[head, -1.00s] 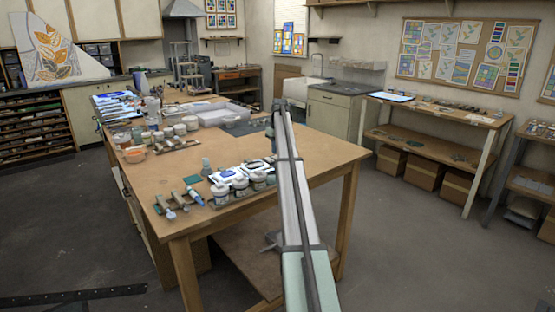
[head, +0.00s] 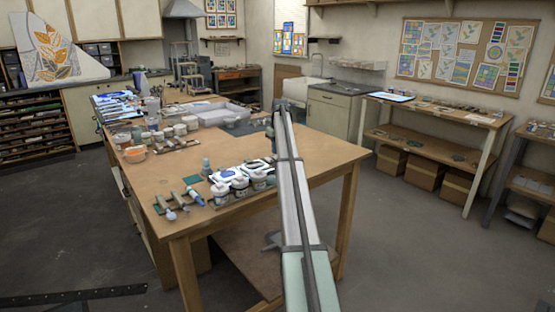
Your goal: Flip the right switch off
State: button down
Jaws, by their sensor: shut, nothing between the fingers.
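I cannot make out any switch in the head view, on the walls or elsewhere. My arm rises from the bottom of the picture, right of the middle, and reaches away past the right part of the worktable. Its far end lies near the table's back right corner, in front of the sink area. My gripper cannot be made out there; the arm seems to hide it.
The wooden worktable (head: 140,176) holds several white jars (head: 240,184), brushes, paint tubes and clear trays (head: 222,113). A side bench (head: 440,112) stands at the right wall, with cardboard boxes (head: 424,172) beneath. The floor (head: 410,250) at right is clear.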

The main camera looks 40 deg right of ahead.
aim_at(275, 157)
jog(key=shift+f, duration=0.85)
dwell(0.7)
jog(key=shift+r, duration=3.5)
